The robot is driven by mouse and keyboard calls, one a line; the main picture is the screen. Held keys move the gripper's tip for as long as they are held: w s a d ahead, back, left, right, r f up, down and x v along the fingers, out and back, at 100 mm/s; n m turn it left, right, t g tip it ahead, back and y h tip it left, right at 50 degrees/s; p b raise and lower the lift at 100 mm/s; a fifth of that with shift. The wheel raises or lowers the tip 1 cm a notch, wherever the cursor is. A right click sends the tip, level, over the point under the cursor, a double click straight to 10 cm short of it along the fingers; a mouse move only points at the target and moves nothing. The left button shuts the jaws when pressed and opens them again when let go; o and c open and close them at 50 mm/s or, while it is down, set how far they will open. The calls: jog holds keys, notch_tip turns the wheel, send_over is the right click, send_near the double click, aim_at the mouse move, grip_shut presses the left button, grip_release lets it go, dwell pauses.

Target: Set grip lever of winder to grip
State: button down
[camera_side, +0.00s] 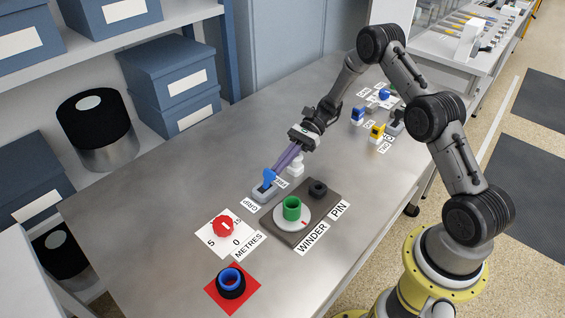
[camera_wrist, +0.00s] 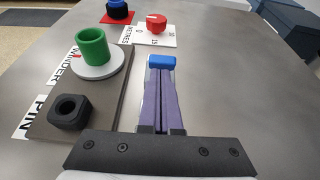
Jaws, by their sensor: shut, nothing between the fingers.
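The grip lever (camera_side: 268,177) has a blue handle on a small grey base, with a GRIP label (camera_side: 250,204) on its left side. A second label on its right is partly hidden. The blue handle (camera_wrist: 162,62) also shows just beyond my fingertips in the wrist view. My gripper (camera_side: 274,170) has long purple fingers, shut and empty, with the tips right at the handle; I cannot tell whether they touch it. In the wrist view the closed fingers (camera_wrist: 161,78) point at the handle. The winder (camera_side: 291,210) is a green cylinder on a white disc.
A black pin block (camera_side: 317,188) shares the winder's dark plate (camera_side: 272,229). A red METRES dial (camera_side: 221,227) and a blue-black ring (camera_side: 231,283) on a red square are nearby. A white block (camera_side: 296,165) stands behind the fingers. Blue and yellow levers (camera_side: 377,130) are farther back. The left table is clear.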

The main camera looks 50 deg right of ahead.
aim_at(269, 172)
jog(key=shift+a+r+h, duration=0.25)
jog(key=shift+r+h, duration=0.05)
jog(key=shift+h, duration=0.2)
jog(key=shift+a+r+h, duration=0.65)
jog(key=shift+a+h, duration=0.05)
jog(key=shift+h, duration=0.6)
jog(key=h, duration=0.1)
jog(key=a+h, duration=0.1)
jog(key=shift+a+r+h, duration=0.3)
jog(key=shift+r, duration=0.1)
jog(key=shift+a+h, duration=0.55)
jog(key=shift+h, duration=0.35)
jog(key=shift+d, duration=0.1)
jog(key=shift+r, duration=0.2)
jog(key=shift+r, duration=0.65)
